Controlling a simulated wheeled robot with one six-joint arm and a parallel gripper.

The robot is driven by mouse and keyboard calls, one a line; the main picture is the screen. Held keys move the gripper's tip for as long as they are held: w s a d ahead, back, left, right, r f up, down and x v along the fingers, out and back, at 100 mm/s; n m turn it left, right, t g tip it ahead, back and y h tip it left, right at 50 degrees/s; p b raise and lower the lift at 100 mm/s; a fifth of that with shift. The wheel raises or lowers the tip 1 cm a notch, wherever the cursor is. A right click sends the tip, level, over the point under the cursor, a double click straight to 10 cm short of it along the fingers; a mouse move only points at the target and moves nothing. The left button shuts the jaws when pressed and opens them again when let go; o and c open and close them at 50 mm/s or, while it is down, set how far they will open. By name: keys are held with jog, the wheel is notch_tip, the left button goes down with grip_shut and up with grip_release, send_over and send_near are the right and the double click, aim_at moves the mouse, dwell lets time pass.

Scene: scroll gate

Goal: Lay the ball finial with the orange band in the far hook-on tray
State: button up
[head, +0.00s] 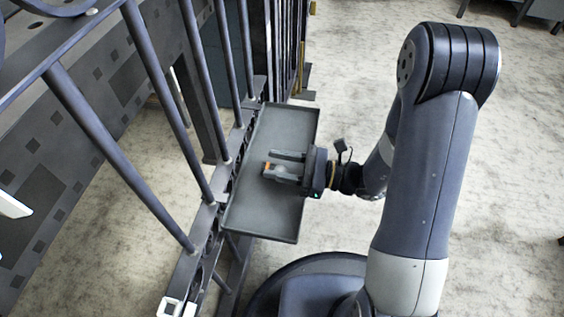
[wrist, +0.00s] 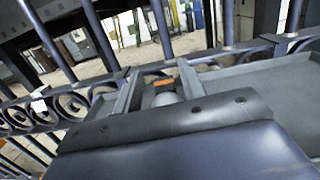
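The ball finial with the orange band (head: 267,166) is between the fingers of my gripper (head: 279,166). In the wrist view its orange band (wrist: 163,83) and a pale rounded part show between the two fingers (wrist: 160,88). The fingers are apart, and a gap shows beside the finial, so the gripper looks open around it. A dark grey hook-on tray (head: 270,215) hangs at the fence's right side, below my gripper; it also shows in the wrist view (wrist: 255,75). I cannot tell whether the finial touches the tray floor. No second tray is visible.
A dark metal fence with slanting bars (head: 110,150) and scrollwork runs along the tray's left side. The scrolls (wrist: 70,105) show in the wrist view. A small white piece (head: 170,307) is at the lower rail.

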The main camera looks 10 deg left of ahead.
jog(key=o, duration=0.4)
notch_tip(320, 180, down, 6)
jog(key=shift+s+a+r+m+h, duration=0.1)
jog(key=shift+m+h, duration=0.05)
jog(key=shift+h, duration=0.45)
jog(key=shift+s+a+f+m+h, duration=0.1)
jog(key=shift+m+h, duration=0.05)
jog(key=shift+h, duration=0.45)
jog(key=shift+d+r, duration=0.15)
jog(key=shift+d, duration=0.05)
jog(key=shift+d+r, duration=0.1)
jog(key=shift+r, duration=0.05)
jog(key=d+r+y+p, duration=0.2)
jog(key=d+r+p, duration=0.2)
jog(key=d, duration=0.6)
jog(key=shift+d+r, duration=0.2)
jog(key=shift+d, duration=0.1)
jog(key=shift+a, duration=0.1)
jog(key=shift+h, duration=0.6)
jog(key=a+f, duration=0.1)
jog(key=a, duration=0.1)
jog(key=a+f+b, duration=0.1)
jog(key=a, duration=0.2)
jog(key=a+f+b, duration=0.1)
jog(key=a, duration=0.1)
jog(key=shift+w+a, duration=0.2)
jog(key=shift+w+a+f+b, duration=0.15)
jog(key=shift+a+b, duration=0.15)
jog(key=shift+a, duration=0.3)
